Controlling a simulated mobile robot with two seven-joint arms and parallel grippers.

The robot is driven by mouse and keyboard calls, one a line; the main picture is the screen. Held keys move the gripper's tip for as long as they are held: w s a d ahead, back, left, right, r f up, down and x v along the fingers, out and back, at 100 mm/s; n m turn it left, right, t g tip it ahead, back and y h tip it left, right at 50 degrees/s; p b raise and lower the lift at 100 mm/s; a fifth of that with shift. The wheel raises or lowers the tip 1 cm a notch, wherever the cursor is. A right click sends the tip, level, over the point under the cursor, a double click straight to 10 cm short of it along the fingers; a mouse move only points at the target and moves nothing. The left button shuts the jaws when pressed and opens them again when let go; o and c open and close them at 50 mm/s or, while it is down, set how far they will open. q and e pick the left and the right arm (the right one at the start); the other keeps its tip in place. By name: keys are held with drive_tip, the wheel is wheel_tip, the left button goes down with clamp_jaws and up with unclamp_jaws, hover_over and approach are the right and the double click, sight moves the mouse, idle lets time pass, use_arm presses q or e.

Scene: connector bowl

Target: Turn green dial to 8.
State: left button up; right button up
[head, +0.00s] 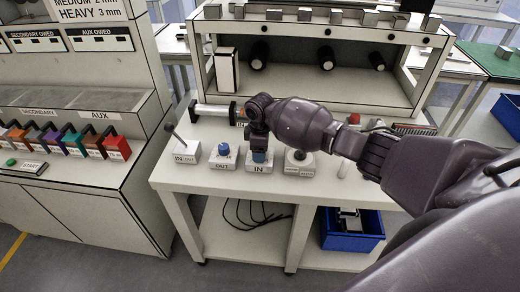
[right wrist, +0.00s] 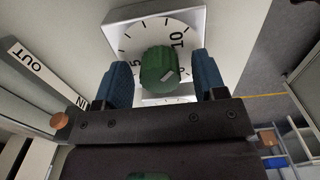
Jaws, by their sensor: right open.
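The green dial (right wrist: 160,68) sits on a white square plate with a round numbered face (right wrist: 153,35) in the right wrist view. The numerals 5 and 10 and tick marks show; other numerals are hidden or cut off. A pale mark shows on the dial's near side, but I cannot tell which number it points to. My right gripper (right wrist: 163,82) is open, with one blue finger on each side of the dial and visible gaps. In the head view my right gripper (head: 259,158) is low over the white bench, and the dial is hidden there. My left gripper is not in view.
A shelf unit (head: 320,85) rises behind. A blue bin (head: 350,232) is below.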

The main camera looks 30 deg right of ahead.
drive_tip(key=shift+c, duration=0.4)
drive_tip(key=c, duration=0.8)
drive_tip(key=shift+c, duration=0.2)
drive_tip(key=shift+n, duration=0.4)
drive_tip(key=shift+r+n+p, duration=0.1)
drive_tip(key=shift+n+p, duration=0.25)
drive_tip(key=shift+n, duration=0.25)
drive_tip(key=n, duration=0.6)
drive_tip(key=shift+n, duration=1.2)
